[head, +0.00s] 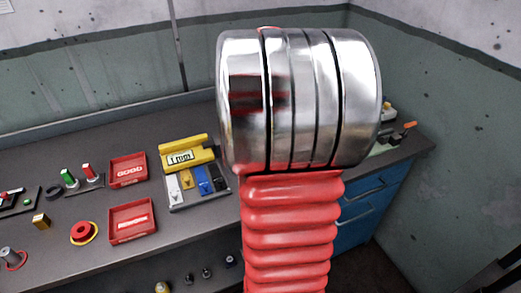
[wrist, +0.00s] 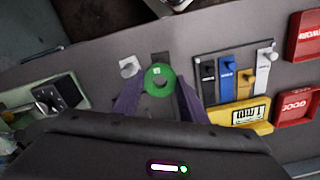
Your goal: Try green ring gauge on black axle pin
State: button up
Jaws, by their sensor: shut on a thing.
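The green ring gauge (wrist: 148,79) is between the two purple fingertips of my gripper (wrist: 159,90) in the wrist view. My gripper is shut on it, and a dark grey patch shows through its hole. A dark square piece (wrist: 160,57) lies just beyond the ring, partly covered by it; I cannot tell whether it bears the black axle pin. A light grey block with a pin (wrist: 129,66) stands to its left. A black piece (wrist: 208,78) is in the rack at right. In the head view my arm hides the gripper and ring.
The rack (head: 200,203) holds white, yellow, blue and black pieces, with a yellow 1 mm block (head: 182,158) behind it. Two red trays (head: 129,185) (head: 132,240) stand left of it.

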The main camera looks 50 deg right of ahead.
jog(key=shift+a+f, duration=0.1)
jog(key=shift+w+f, duration=0.1)
jog(key=shift+f, duration=2.5)
jog(key=shift+f, duration=1.1)
dwell(1.3)
jog(key=shift+r, duration=0.25)
dwell(0.8)
jog(key=shift+r, duration=1.4)
jog(key=shift+r, duration=0.35)
jog(key=shift+r, duration=0.35)
jog(key=shift+r, duration=0.35)
